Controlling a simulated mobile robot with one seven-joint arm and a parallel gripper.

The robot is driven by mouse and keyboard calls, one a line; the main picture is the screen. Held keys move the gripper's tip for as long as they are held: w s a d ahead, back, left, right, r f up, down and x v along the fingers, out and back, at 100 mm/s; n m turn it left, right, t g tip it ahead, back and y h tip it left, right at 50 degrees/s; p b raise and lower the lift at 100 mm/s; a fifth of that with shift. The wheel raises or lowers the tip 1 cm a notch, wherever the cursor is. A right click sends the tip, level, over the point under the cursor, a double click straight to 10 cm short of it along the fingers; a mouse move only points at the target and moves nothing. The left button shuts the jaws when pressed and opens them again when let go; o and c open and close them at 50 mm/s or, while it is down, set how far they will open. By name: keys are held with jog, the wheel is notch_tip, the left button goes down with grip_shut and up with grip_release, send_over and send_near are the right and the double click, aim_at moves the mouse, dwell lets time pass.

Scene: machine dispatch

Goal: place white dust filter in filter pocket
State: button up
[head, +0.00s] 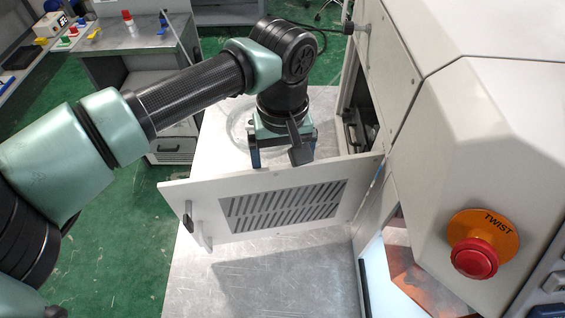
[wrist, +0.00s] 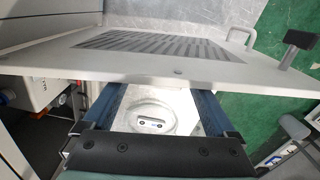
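My gripper (head: 277,160) is behind the open vented door (head: 182,188), with its two fingers apart. In the wrist view my gripper (wrist: 160,100) also shows its blue fingers spread, with nothing clearly clamped between them. Between the fingers, a pale round dish (wrist: 150,105) shows with a small white piece (wrist: 152,122) bearing dark spots; I cannot tell whether this is the dust filter. The clear round dish (head: 236,122) also shows in the head view, on the metal table beside my gripper. No filter pocket can be made out; the machine's opening (head: 360,115) is partly hidden.
The swung-out door stands across the metal table (head: 225,275) in front of my gripper. The machine housing (head: 480,130) with a red stop button (head: 474,258) bounds the right side. A workbench (head: 130,42) stands at the back left. The table in front of the door is clear.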

notch_tip(320, 180, up, 12)
jog(key=b, duration=0.2)
jog(key=shift+r, duration=0.2)
dwell(0.3)
jog(key=shift+f, duration=0.1)
dwell(0.3)
